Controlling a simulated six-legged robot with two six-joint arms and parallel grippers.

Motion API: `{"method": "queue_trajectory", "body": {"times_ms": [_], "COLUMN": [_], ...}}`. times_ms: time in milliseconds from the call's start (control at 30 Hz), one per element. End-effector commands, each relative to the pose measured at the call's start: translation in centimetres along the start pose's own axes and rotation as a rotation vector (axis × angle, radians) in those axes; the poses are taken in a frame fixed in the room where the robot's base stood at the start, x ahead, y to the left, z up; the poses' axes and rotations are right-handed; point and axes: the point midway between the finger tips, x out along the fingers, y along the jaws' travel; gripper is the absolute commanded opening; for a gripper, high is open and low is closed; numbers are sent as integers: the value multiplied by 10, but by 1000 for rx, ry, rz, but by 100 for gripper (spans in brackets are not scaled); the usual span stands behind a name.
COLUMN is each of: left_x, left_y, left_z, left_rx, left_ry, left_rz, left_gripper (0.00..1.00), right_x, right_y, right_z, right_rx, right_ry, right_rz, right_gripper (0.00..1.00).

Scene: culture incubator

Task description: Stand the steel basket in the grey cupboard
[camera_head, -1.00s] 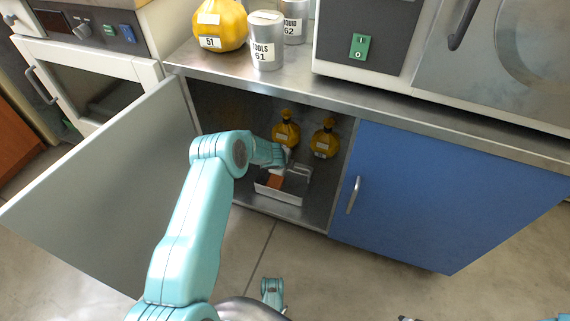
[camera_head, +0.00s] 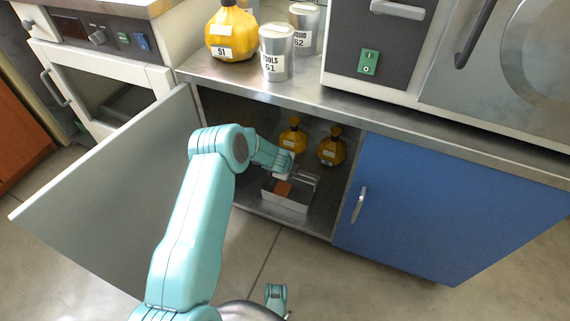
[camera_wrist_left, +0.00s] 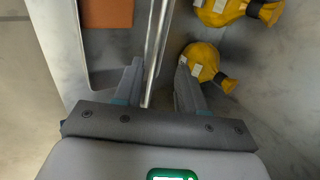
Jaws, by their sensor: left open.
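The steel basket (camera_head: 287,202) stands upright on the floor of the open cupboard compartment (camera_head: 318,218), with an orange-brown block (camera_head: 282,188) inside it. My left arm reaches into the compartment from the left, and the left gripper (camera_head: 288,167) is at the basket's handle. In the left wrist view the gripper (camera_wrist_left: 160,88) is open, its fingers apart on either side of the basket's handle bar (camera_wrist_left: 157,45). The basket (camera_wrist_left: 75,48) lies to the left there, with the block (camera_wrist_left: 105,12) in it. My right gripper is not in view.
Two yellow flasks (camera_head: 293,139) (camera_head: 331,150) stand behind the basket in the cupboard. A yellow jar (camera_head: 231,35) and two labelled tins (camera_head: 276,55) (camera_head: 304,28) stand on top.

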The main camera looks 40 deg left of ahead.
Motion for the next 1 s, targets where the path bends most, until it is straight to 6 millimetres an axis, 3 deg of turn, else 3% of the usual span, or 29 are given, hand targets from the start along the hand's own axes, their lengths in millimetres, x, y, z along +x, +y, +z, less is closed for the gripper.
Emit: {"method": "queue_trajectory", "body": {"times_ms": [133, 300, 567, 667, 767, 900, 1000], "left_x": [-31, -67, -88, -90, -100, -129, -150], "left_y": [0, -1, 9, 43, 96, 165, 202], "left_z": [0, 0, -8, -36, -83, -147, -178], "left_rx": [3, -1, -27, -144, -359, -733, -1003], "left_ry": [1, 0, 18, 81, 173, 246, 227], "left_rz": [-3, -3, 24, 118, 276, 493, 600], "left_gripper": [40, 40, 40, 40, 40, 40, 40], "right_x": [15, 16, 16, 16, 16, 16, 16], "right_y": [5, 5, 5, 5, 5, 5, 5], "right_z": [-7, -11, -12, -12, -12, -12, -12], "right_rx": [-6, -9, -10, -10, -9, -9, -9], "right_ry": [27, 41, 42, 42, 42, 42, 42], "right_rz": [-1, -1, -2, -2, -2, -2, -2], "right_gripper": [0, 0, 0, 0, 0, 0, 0]}}
